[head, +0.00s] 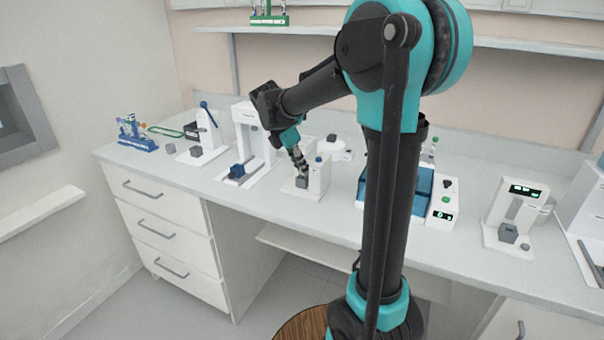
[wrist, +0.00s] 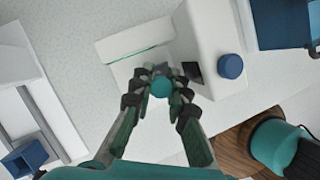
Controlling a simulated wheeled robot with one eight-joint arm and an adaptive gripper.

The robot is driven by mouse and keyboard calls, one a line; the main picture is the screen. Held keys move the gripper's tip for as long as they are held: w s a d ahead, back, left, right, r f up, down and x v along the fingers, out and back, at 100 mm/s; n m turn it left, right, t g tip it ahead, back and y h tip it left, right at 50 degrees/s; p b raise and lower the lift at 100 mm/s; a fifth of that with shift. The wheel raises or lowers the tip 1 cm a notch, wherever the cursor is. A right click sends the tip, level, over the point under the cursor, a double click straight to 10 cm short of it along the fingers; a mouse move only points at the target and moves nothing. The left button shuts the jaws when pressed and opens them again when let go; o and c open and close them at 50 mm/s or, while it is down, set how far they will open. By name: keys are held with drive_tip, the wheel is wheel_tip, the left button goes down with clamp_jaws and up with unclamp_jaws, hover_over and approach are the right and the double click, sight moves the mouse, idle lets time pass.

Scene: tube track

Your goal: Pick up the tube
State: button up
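The tube shows in the wrist view as a round teal cap (wrist: 160,88) between the fingertips; the rest of it is hidden below the cap. My gripper (wrist: 160,82) points down, with its two fingers drawn in close on both sides of the cap, seemingly touching it. In the head view my gripper (head: 299,158) is just above a grey block (head: 302,182) on the base of a small white device (head: 318,178). The tube cannot be made out there.
The white device's upright part stands close to the right of my fingers, with a blue knob (wrist: 230,66). A white machine (head: 250,135) with a blue part stands to the left. A blue-walled box (head: 412,190) stands to the right. The counter's front strip is clear.

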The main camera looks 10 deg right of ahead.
drive_tip(key=shift+r, duration=0.15)
clamp_jaws()
wheel_tip(320, 180, up, 20)
drive_tip(key=shift+f, duration=0.25)
idle(0.3)
drive_tip(key=shift+f, duration=9.6)
